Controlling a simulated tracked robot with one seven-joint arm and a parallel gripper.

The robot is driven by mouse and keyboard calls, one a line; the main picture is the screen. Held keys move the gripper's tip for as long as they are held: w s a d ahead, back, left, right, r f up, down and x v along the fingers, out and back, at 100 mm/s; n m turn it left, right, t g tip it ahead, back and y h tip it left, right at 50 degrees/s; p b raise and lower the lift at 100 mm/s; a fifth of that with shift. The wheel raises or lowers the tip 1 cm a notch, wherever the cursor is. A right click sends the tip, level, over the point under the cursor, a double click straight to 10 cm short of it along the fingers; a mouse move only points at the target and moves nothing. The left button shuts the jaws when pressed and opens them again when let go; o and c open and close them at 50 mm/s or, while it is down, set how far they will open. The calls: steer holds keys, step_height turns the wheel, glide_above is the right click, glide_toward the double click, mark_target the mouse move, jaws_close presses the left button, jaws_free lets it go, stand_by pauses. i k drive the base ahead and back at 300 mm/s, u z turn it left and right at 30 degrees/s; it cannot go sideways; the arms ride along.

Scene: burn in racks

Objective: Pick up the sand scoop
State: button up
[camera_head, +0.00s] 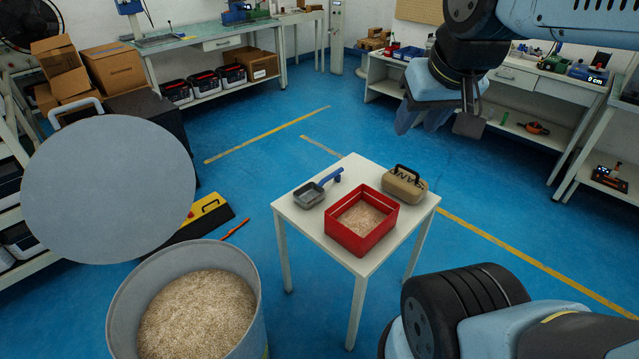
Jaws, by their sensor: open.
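The sand scoop (311,194) has a grey pan and a blue handle. It lies on the left rear part of a small white table (312,229), its handle pointing to the back right. My gripper (438,121) hangs in the upper right of the head view, pointing down. It is open and empty, above and to the right of the table and apart from the scoop. Nothing covers the scoop.
A red box (362,245) of granules and a tan sandbag-like case (404,185) with a black handle share the table. A grey bin (250,330) of granules stands front left, its round lid (110,190) raised. Workbenches line the back and right. Blue floor is open behind the table.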

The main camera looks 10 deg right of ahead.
mark_target(310, 194)
steer(key=z, duration=1.25)
steer(key=i, duration=0.1)
steer(key=u, duration=3.3)
steer(key=k, duration=1.05)
steer(key=z, duration=1.4)
steer(key=i, duration=1)
steer(key=z, duration=0.05)
